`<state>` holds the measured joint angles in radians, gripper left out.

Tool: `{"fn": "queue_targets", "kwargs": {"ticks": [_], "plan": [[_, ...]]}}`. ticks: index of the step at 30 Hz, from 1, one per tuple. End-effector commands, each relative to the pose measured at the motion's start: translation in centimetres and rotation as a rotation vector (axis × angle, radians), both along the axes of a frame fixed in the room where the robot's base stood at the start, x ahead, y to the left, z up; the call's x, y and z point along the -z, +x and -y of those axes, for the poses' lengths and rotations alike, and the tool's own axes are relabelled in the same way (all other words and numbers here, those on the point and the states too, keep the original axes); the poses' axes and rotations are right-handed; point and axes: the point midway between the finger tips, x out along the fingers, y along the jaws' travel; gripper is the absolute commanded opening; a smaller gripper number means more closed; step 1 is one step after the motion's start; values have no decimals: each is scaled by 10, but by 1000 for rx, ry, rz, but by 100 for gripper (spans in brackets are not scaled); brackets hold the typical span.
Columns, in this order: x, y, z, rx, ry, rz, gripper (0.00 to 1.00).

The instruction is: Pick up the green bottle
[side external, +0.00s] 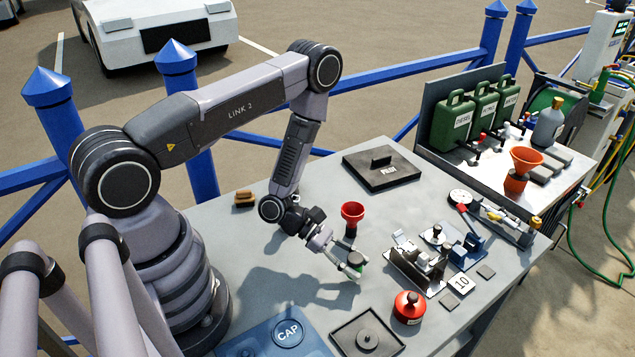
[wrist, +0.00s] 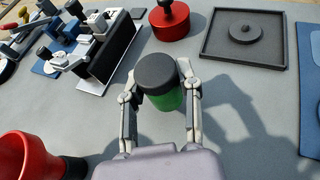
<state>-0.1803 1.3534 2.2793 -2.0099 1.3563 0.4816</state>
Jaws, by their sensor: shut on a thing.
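The green bottle (wrist: 166,101) is a short green cylinder with a dark grey cap, seen in the middle of the wrist view. My gripper (wrist: 160,100) has one finger on each side of it and is shut on it. In the side external view my gripper (side external: 350,270) is low over the grey table, and the bottle (side external: 355,262) shows small between the fingers. I cannot tell whether the bottle's base touches the table.
A red funnel (side external: 352,212) stands close behind my gripper. A metal fixture (side external: 418,262) is to the right, a red round container (side external: 408,307) in front, and a dark square tray (side external: 367,336) at the front edge. Clear table lies left of my gripper.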

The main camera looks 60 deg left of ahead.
Motion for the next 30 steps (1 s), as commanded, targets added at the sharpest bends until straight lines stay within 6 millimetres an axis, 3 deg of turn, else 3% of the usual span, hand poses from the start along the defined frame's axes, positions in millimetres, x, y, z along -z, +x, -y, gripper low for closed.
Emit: {"fn": "queue_targets", "kwargs": {"ticks": [6,12,26,30], "plan": [[-48,0,0,0,0,4,0],[-75,0,0,0,-1,2,0],[-81,1,-1,-6,-1,0,0],[-88,17,-24,-95,3,2,0]]}}
